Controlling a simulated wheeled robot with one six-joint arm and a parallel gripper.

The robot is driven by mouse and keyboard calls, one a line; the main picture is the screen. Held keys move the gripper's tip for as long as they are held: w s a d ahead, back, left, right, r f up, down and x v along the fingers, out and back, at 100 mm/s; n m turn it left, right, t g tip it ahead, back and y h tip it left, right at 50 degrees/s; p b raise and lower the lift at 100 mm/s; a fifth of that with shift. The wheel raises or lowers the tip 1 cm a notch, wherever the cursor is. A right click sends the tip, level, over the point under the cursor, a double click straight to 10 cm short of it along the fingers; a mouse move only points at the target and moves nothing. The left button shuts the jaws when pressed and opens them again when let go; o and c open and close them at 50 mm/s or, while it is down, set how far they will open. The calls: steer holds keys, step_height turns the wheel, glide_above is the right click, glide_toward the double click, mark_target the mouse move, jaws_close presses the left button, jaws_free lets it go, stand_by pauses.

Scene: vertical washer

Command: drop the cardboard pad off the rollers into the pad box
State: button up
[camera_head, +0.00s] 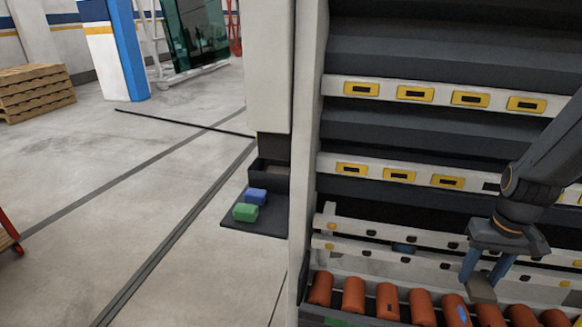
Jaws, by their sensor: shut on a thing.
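My gripper (487,272), at the lower right, has its two blue fingers pointing down. It is shut on a flat grey-brown piece, the cardboard pad (482,290), between the fingertips. The pad is just above or at the orange rollers (387,301); I cannot tell whether it touches them. A dark open box (269,181), which looks like the pad box, stands on the floor left of the washer's white post. Something tan shows inside it, partly hidden by the rim. My gripper is well to the right of this box.
The white post (306,150) stands between the rollers and the box. A blue block (256,196) and a green block (246,212) lie on a dark mat (265,228) before the box. Pallets (35,92) are far left. The floor between is open.

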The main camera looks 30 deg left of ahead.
steer(key=s+f+p, duration=0.1)
steer(key=f, duration=0.1)
steer(key=s+f+m+p, duration=0.1)
steer(key=s+f, duration=0.1)
steer(key=f, duration=0.1)
steer(key=s+f+m+p, duration=0.1)
steer(key=s+f, duration=0.1)
steer(key=shift+d+f, duration=0.1)
steer(key=shift+f, duration=0.05)
